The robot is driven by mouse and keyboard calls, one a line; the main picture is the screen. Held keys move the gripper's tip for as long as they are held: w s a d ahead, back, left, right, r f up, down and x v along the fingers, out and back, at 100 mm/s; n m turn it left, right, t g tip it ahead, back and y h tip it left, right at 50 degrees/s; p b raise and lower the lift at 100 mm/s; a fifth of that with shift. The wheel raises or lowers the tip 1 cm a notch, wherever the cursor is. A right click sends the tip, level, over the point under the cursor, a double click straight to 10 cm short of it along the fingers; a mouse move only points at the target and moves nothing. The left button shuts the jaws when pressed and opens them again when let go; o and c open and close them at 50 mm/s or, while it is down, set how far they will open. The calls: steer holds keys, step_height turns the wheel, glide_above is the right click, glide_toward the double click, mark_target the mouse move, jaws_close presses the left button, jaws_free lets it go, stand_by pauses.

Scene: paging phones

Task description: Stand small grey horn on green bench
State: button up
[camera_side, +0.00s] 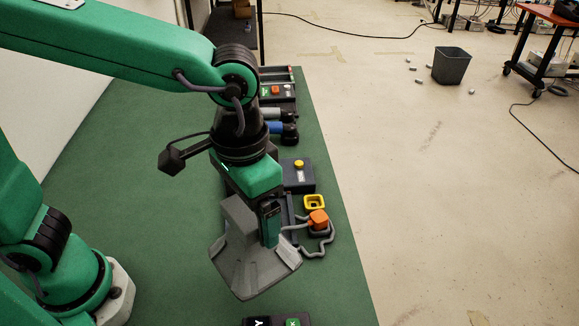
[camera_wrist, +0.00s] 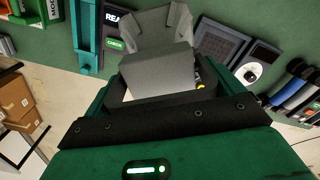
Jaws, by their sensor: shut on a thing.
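My gripper (camera_side: 268,222) is shut on the small grey horn (camera_side: 243,262) in the side view. The horn's wide flared end points down and its narrower block end is up, slightly tilted. The horn also shows in the wrist view (camera_wrist: 158,72) between my fingers, where its flare reaches toward the top of the picture. The green bench (camera_side: 130,160) lies below it. I cannot tell whether the horn's lower rim touches the bench or hangs just above it. My gripper hides part of the horn.
A dark device (camera_side: 278,321) sits in front. The bench left of the horn is clear.

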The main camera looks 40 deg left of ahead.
mark_target(247, 261)
steer(key=s+d+n, duration=0.1)
steer(key=n, duration=0.1)
steer(key=s+n, duration=0.1)
steer(key=n, duration=0.1)
steer(key=s+d+n, duration=0.1)
steer(key=s, duration=0.1)
steer(key=shift+d+f+n, duration=0.15)
steer(key=shift+d+n, duration=0.15)
steer(key=shift+n, duration=0.1)
steer(key=s+n, duration=0.1)
steer(key=n, duration=0.1)
steer(key=s+d+n, duration=0.1)
steer(key=n, duration=0.1)
steer(key=s+d+n, duration=0.1)
steer(key=s+n, duration=0.1)
steer(key=shift+f, duration=0.15)
steer(key=shift+s, duration=0.1)
steer(key=w+a+f, duration=0.1)
steer(key=w+f, duration=0.1)
steer(key=w, duration=0.1)
steer(key=w+a+f, duration=0.1)
steer(key=w+f, duration=0.1)
steer(key=w, duration=0.2)
steer(key=w+a+f, duration=0.1)
steer(key=w+f, duration=0.2)
steer(key=w, duration=0.1)
steer(key=shift+w+a, duration=0.1)
steer(key=shift+a, duration=0.25)
steer(key=shift+f, duration=2.15)
steer(key=o, duration=1.3)
